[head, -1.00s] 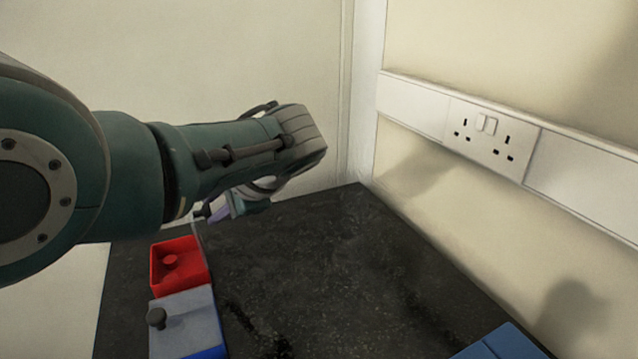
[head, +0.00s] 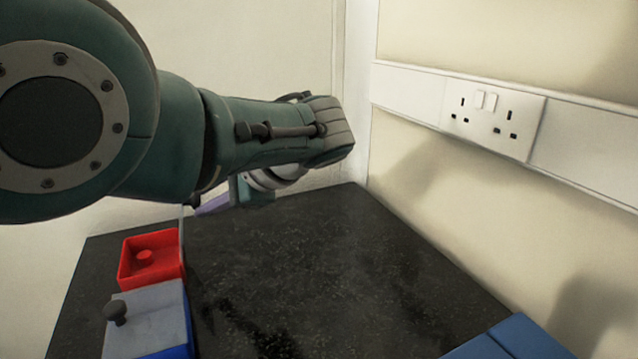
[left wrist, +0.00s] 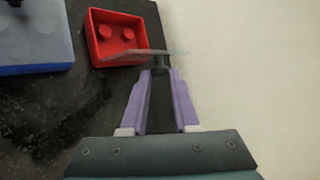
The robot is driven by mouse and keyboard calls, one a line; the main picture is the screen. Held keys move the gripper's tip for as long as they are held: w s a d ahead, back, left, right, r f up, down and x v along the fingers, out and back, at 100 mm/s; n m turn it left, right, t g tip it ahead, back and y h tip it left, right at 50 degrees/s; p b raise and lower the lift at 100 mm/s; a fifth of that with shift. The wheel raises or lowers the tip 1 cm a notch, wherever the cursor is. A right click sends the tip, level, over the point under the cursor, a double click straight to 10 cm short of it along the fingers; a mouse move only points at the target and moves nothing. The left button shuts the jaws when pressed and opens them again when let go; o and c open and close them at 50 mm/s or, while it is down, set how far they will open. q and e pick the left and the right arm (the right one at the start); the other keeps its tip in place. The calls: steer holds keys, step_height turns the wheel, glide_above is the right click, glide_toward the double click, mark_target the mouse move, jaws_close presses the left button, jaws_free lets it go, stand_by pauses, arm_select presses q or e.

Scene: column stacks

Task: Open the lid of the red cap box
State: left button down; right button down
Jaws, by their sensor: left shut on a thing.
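The red cap box (head: 128,272) stands open on the dark worktop at the left in the head view. A red cap (head: 145,256) shows inside it there. My left gripper (left wrist: 160,74), with purple fingers, is shut on the lid's dark knob (left wrist: 160,64). In the head view my left gripper (head: 197,206) is partly hidden behind my arm. My right gripper is not in view.
A blue box with a grey lid and dark knob (head: 117,311) stands directly in front of the red box. Another blue object (head: 510,341) is at the lower right. The middle of the dark worktop (head: 320,270) is clear. Walls with a socket panel (head: 490,118) bound the back and right.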

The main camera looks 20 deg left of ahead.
arm_select(q)
steer(key=c, duration=0.7)
jaws_free()
steer(key=shift+o, duration=0.2)
arm_select(e)
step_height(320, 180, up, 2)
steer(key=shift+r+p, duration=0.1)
steer(key=shift+p, duration=1.05)
arm_select(q)
steer(key=v, duration=0.9)
steer(key=shift+d+r, duration=0.3)
steer(key=shift+f, duration=0.1)
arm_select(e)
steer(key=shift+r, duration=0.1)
